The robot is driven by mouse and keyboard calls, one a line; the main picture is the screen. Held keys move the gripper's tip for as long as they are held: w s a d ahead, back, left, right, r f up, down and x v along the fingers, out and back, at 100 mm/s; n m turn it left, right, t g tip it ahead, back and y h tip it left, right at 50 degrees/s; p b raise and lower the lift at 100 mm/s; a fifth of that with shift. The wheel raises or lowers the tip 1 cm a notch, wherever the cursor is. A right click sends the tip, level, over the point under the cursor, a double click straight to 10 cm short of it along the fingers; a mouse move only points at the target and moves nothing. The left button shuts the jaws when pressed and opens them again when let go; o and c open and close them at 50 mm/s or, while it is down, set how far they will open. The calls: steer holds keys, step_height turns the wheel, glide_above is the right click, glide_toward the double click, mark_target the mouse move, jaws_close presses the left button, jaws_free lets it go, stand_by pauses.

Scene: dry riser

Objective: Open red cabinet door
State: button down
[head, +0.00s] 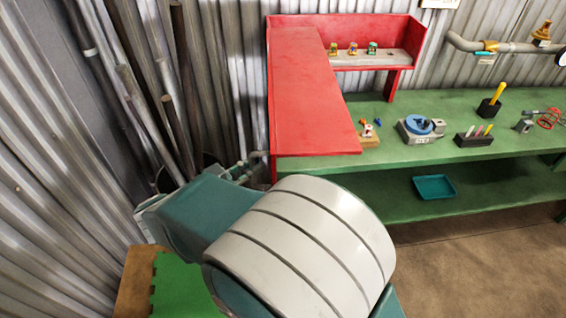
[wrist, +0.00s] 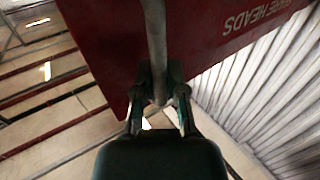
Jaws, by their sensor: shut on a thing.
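The red cabinet (head: 415,45) stands on the green bench against the corrugated wall. Its red door (head: 310,95) is swung out over the bench towards me, and the cabinet's inside shows on the right. In the wrist view the door's red face (wrist: 220,50) carries white lettering, upside down. A grey bar handle (wrist: 155,40) runs down from the top centre. My gripper (wrist: 160,95) is shut on the handle's lower part. In the head view my gripper (head: 244,166) is at the door's left side, partly hidden by my arm.
Several small valve-like parts sit on the cabinet's shelf (head: 375,60). The green bench (head: 400,165) holds a blue round device (head: 420,126), a black tool holder (head: 473,137) and a yellow-handled tool (head: 497,93). A teal tray (head: 434,187) lies on the lower shelf. Pipes (head: 150,90) lean at the left wall.

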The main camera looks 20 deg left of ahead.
steer(key=s+a+m+g+h, duration=0.1)
steer(key=a, duration=0.5)
steer(key=shift+s+a+m+h, duration=0.15)
steer(key=shift+s+m+h, duration=0.15)
steer(key=shift+s+h, duration=0.1)
steer(key=c, duration=0.7)
jaws_free()
steer(key=v, duration=0.7)
steer(key=shift+a, duration=0.3)
steer(key=shift+s+f, duration=0.1)
steer(key=shift+s, duration=0.05)
